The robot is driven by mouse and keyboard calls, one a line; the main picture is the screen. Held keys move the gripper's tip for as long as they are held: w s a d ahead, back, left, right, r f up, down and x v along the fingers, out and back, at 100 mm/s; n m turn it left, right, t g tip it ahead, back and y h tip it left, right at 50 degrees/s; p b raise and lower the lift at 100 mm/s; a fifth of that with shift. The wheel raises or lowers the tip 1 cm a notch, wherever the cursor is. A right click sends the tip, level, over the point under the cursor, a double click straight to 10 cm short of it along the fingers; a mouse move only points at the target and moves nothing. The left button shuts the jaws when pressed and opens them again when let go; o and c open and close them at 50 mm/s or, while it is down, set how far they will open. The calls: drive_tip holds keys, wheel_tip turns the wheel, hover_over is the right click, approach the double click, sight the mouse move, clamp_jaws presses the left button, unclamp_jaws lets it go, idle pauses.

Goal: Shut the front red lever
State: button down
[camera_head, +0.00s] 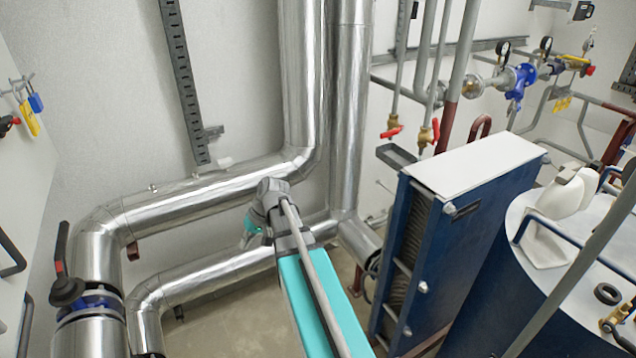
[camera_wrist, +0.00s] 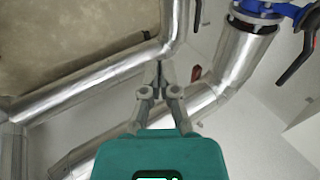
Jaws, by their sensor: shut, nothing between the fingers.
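Two small red levers sit on brass valves right of centre in the head view. The left lever (camera_head: 391,132) lies roughly across its pipe; the right one (camera_head: 435,129) stands roughly along its pipe. A larger black lever with a red stripe (camera_head: 61,250) stands upright on a blue-flanged valve (camera_head: 90,302) at lower left. Which one the task means is unclear. In the wrist view, a dark lever (camera_wrist: 295,62) beside a blue flange (camera_wrist: 262,10) shows at upper right. My gripper (camera_wrist: 159,70) is shut and empty, apart from these levers. Its fingertips do not show clearly in the head view.
Large silver pipes (camera_head: 215,198) run along the wall behind my arm. A blue plate exchanger (camera_head: 450,250) and a white-topped tank (camera_head: 540,250) stand at right. A white cabinet (camera_head: 30,190) is at the left edge. Bare floor (camera_head: 235,325) shows below the pipes.

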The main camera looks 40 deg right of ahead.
drive_tip(key=w+d+r+m+t+y+p, duration=0.1)
drive_tip(key=w+d+r+t+y+p, duration=0.15)
drive_tip(key=d+r, duration=0.65)
drive_tip(key=w+d+r+m+t+y+p, duration=0.1)
drive_tip(key=w+d+r+m+t+p, duration=0.2)
drive_tip(key=d, duration=1)
drive_tip(key=s+d+r+t+p, duration=0.1)
drive_tip(key=s+d+r+t, duration=0.2)
drive_tip(key=d, duration=0.6)
drive_tip(key=s+d+r+t+p, duration=0.2)
drive_tip(key=s+d+r+t, duration=0.1)
drive_tip(key=d+r, duration=0.5)
drive_tip(key=shift+d+r, duration=0.3)
drive_tip(key=shift+d, duration=0.8)
drive_tip(key=shift+s+a+y, duration=0.1)
drive_tip(key=shift+s+y, duration=0.05)
drive_tip(key=shift+y, duration=0.2)
